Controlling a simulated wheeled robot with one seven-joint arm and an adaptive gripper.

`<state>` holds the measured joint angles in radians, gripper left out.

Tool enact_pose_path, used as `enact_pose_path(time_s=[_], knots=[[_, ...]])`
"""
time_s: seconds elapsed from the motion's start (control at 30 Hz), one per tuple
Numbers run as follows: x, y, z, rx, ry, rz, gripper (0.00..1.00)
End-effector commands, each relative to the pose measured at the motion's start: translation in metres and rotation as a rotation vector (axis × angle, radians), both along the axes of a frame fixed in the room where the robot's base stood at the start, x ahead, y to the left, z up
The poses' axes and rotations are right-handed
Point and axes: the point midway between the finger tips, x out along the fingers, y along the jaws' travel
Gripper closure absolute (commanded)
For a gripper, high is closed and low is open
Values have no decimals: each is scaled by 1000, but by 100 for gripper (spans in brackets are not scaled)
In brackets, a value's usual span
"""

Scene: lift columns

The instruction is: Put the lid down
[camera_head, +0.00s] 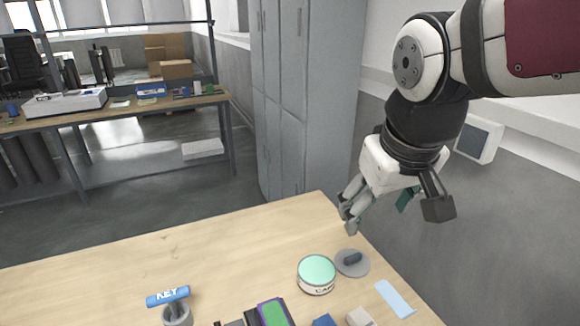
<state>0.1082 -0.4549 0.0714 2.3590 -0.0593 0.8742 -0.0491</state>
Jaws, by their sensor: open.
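A round grey lid (345,270) with a dark bar handle lies on the wooden table near its right edge. It sits just right of a round white tin (316,287) with a mint-green top and partly readable lettering. The lid looks flat on the table and apart from the gripper. My gripper (393,214) is open and empty, above and to the right of the lid, with its fingers spread wide and green pads showing.
The table (200,250) is bare at its back and middle. A purple-green block (273,312), small blocks and a light-blue strip (395,299) lie near the front. Tall grey cabinets (305,90) stand behind.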

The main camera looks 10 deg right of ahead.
Motion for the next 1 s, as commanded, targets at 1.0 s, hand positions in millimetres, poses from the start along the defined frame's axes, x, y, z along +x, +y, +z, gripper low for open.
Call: enact_pose_path(time_s=[1.0], knots=[[-69, 20, 6, 104, -120, -15, 34]])
